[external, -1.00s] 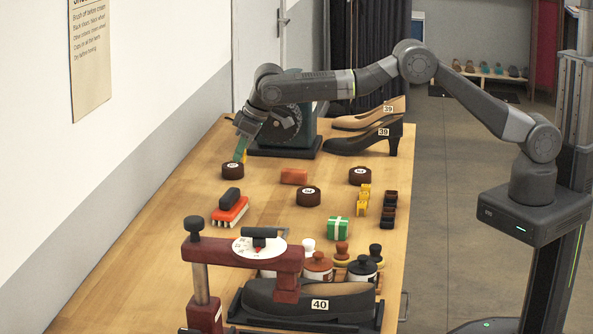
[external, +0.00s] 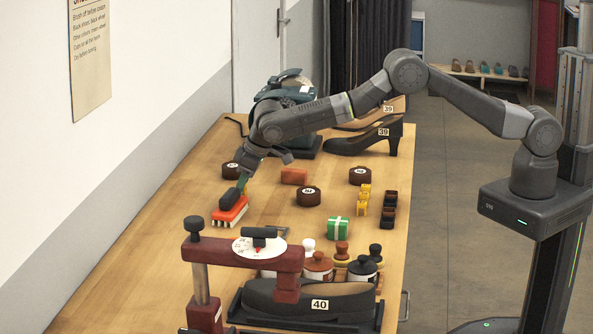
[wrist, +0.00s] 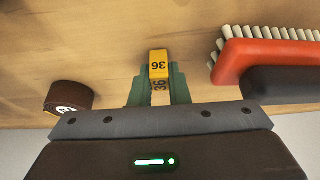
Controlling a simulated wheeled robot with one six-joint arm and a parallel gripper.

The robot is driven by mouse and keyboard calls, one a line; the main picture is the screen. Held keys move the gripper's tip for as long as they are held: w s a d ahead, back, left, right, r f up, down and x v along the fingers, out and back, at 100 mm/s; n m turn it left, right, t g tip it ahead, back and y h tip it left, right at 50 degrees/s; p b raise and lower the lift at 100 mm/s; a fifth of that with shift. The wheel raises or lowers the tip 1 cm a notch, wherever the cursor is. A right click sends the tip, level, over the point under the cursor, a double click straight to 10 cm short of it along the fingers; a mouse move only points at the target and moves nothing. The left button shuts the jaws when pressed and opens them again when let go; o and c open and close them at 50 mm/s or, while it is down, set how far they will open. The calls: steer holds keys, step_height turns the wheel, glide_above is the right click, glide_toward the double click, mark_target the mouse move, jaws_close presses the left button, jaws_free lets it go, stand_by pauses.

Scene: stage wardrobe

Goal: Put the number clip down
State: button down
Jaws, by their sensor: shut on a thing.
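The number clip (wrist: 159,66) is yellow and marked 36. It shows in the wrist view between the green fingertips of my gripper (wrist: 159,87), which is shut on it. Wood table top shows beyond the clip; I cannot tell whether the clip touches it. In the external view my gripper (external: 243,181) is low over the left part of the table, just behind the red brush, and the clip is hidden there.
The red brush (external: 230,212) with a black grip lies close by; it is at the right in the wrist view (wrist: 265,52). Yellow clips (external: 363,198) stand to the right. Bare table (external: 170,215) lies left.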

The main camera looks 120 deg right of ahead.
steer(key=shift+f, duration=0.25)
steer(key=c, duration=1.4)
jaws_free()
steer(key=shift+r, duration=0.1)
steer(key=shift+r, duration=0.3)
steer(key=b+v, duration=0.2)
steer(key=v, duration=0.9)
steer(key=shift+s+a+r, duration=0.15)
steer(key=shift+r, duration=0.1)
